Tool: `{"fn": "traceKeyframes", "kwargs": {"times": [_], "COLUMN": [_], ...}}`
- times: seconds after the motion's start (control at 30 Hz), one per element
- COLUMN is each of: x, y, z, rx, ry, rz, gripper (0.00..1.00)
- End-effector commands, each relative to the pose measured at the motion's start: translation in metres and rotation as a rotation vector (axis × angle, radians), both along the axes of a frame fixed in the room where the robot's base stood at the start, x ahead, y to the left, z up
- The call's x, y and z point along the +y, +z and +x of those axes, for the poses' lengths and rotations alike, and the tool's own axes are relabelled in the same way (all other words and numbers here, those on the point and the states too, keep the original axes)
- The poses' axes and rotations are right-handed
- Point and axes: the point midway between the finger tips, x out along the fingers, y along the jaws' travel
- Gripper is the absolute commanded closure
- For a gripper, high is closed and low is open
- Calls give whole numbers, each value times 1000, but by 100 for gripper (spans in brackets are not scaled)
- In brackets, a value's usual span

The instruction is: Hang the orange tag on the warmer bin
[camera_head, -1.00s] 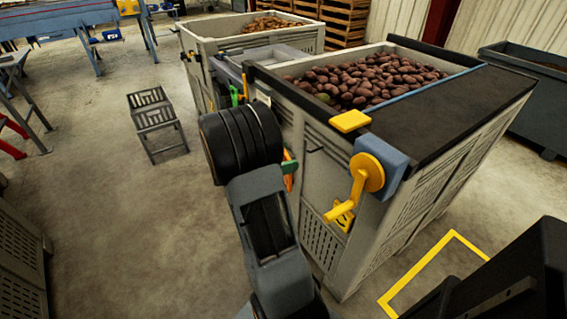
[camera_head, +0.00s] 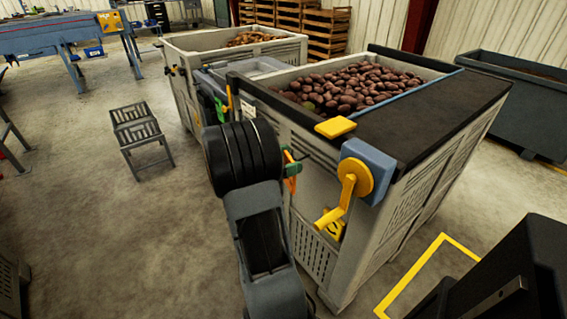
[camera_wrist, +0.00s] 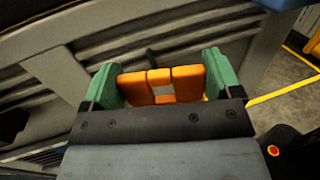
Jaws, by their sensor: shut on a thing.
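My gripper (camera_wrist: 162,82) has green fingers, shut on the orange tag (camera_wrist: 160,77) in the wrist view. The tag shows as orange pieces with a pale patch between them. In the head view the tag (camera_head: 291,184) is a small orange patch beside my arm, in front of the near bin's side. The near bin (camera_head: 318,260) is grey and full of dark reddish potatoes. The far bin (camera_head: 180,84) is grey and holds lighter brown potatoes. I cannot tell which bin is warmer. My arm hides part of the near bin's side.
A blue box with a yellow crank (camera_head: 353,185) juts from the near bin's corner, below a yellow block (camera_head: 335,127). A dark top (camera_head: 430,115) covers part of that bin. A grey step stool (camera_head: 144,130) stands on open floor at left.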

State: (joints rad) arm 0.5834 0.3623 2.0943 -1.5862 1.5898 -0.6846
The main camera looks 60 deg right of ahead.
Motion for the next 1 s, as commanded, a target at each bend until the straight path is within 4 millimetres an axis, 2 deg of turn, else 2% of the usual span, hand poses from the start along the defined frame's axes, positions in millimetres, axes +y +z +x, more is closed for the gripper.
{"fn": "traceKeyframes", "kwargs": {"times": [0.5, 1.0], "x": [-29, -38], "y": [-4, -11], "z": [-10, -13], "rx": [2, 1], "ry": [-1, 0], "rz": [0, -1], "gripper": [50, 50]}}
